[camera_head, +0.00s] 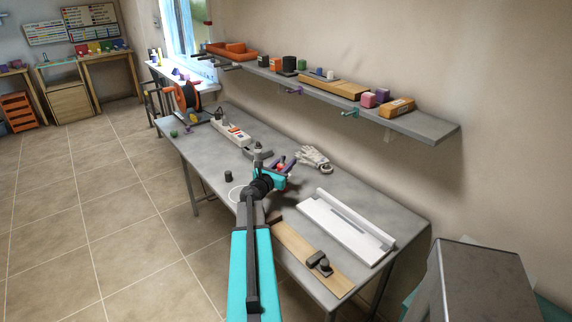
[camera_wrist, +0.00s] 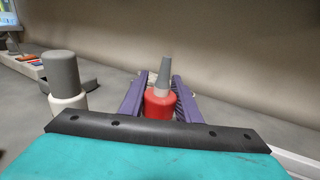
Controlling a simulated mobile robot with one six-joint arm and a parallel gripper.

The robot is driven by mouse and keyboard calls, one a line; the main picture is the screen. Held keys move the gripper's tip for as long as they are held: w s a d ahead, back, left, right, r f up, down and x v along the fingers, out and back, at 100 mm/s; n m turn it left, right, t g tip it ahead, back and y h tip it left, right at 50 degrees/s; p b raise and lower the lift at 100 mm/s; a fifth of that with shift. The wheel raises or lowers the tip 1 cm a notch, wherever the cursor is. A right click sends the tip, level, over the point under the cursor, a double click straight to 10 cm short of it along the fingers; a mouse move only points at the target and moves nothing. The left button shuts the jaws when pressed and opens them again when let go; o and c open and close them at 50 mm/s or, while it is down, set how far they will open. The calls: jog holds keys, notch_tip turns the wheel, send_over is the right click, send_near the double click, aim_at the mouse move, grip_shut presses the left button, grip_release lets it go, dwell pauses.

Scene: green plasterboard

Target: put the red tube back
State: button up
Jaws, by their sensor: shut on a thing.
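The red tube (camera_wrist: 160,104), a red body with a tapered grey nozzle, stands upright between the purple fingers of my gripper (camera_wrist: 160,98) in the wrist view. The fingers are shut on it, one on each side. Its lower end is hidden behind the dark edge of my gripper. In the head view my gripper (camera_head: 284,167) is over the middle of the grey workbench (camera_head: 215,150), and only a small bit of red shows there. I cannot tell whether the tube touches the bench.
A white bottle with a grey cap (camera_wrist: 66,82) stands close on the left. A white glove (camera_head: 313,158) lies behind my gripper. A black cylinder (camera_head: 228,176) and a white ring (camera_head: 236,194) are nearby. A white tray-like piece (camera_head: 345,228) and wooden board (camera_head: 298,250) lie right.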

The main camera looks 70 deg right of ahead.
jog(key=shift+f, duration=0.55)
jog(key=shift+f, duration=0.15)
jog(key=o, duration=1.2)
jog(key=w+a+b, duration=0.2)
jog(key=a+b, duration=0.1)
jog(key=a, duration=0.8)
jog(key=shift+a+r, duration=0.25)
jog(key=shift+a, duration=0.15)
